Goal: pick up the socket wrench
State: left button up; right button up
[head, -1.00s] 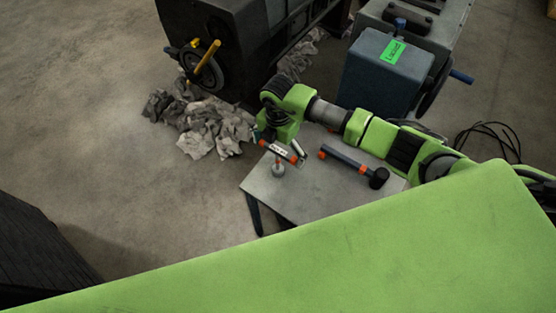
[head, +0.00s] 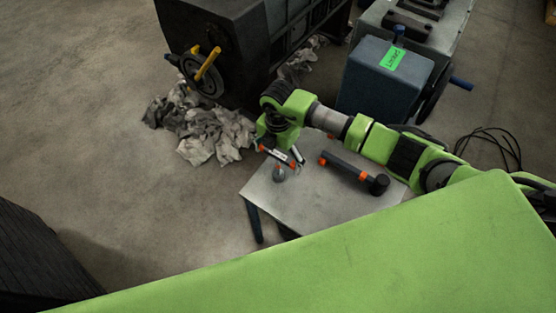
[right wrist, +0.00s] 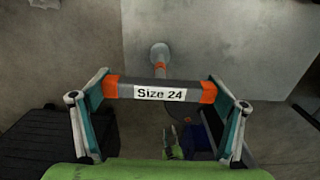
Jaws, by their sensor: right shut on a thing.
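The socket wrench (right wrist: 162,90) has a grey handle with orange bands and a "Size 24" label. A shaft runs from it to a round metal socket. In the head view the socket wrench (head: 278,156) is over the left part of the table (head: 290,202), its socket end low; I cannot tell whether it touches the top. My right gripper (right wrist: 162,97) is shut on the handle, one finger at each end. In the head view my right gripper (head: 276,146) is partly hidden by its own wrist.
A dark mallet (head: 346,165) with orange bands lies on the table to the right of the wrench. Crumpled rags (head: 203,132) lie on the floor at left. Dark machinery (head: 220,35) with a handwheel and a blue-grey box (head: 383,80) stand behind.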

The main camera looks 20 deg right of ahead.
jog(key=s+d+r+b, duration=0.4)
jog(key=s+d+r, duration=0.2)
jog(key=d+r, duration=0.6)
jog(key=shift+s+d+b, duration=0.15)
jog(key=shift+s+b, duration=0.2)
jog(key=shift+b, duration=0.05)
